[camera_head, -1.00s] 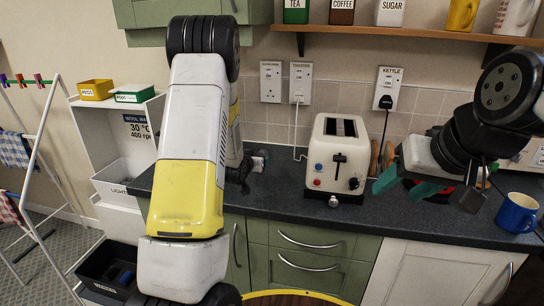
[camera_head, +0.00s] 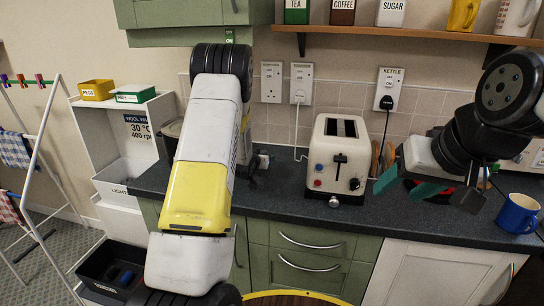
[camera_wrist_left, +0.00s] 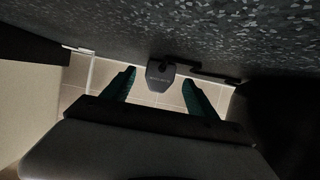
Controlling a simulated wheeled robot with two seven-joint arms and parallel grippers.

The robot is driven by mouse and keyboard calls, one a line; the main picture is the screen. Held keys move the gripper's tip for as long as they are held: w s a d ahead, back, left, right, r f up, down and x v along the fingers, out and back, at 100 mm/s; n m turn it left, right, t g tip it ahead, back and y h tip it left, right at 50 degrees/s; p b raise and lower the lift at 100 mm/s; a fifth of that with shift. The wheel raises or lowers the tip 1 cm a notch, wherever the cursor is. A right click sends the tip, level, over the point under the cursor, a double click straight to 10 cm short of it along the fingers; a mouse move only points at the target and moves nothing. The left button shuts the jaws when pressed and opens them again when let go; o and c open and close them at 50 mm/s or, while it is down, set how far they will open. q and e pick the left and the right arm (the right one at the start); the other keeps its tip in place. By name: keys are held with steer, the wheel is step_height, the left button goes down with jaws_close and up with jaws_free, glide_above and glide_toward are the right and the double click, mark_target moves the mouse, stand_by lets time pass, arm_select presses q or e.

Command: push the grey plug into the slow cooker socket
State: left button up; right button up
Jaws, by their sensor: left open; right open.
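The grey plug (camera_wrist_left: 160,76) shows in the left wrist view, lettered on its face, with a dark cord beside it. My left gripper (camera_wrist_left: 159,88) is open, with one teal finger on each side of the plug; I cannot tell whether either touches it. In the head view my left arm hides most of this gripper. The slow cooker socket (camera_head: 271,84) is the leftmost white wall plate, with no plug seen in it; its label is too small to read surely. My right gripper (camera_head: 428,189) is open and empty at the right, above the counter.
A cream toaster (camera_head: 337,158) stands on the dark counter (camera_head: 290,200). The toaster socket (camera_head: 301,84) and the kettle socket (camera_head: 389,88) hold plugs with hanging cords. A blue mug (camera_head: 517,213) stands at the right. A shelf (camera_head: 420,34) runs above.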

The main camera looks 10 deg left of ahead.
mark_target(258, 172)
arm_select(q)
steer(key=shift+w+f, duration=0.25)
steer(key=shift+w, duration=0.35)
stand_by(0.7)
jaws_close()
steer(key=shift+s, duration=0.1)
steer(key=shift+s, duration=2.95)
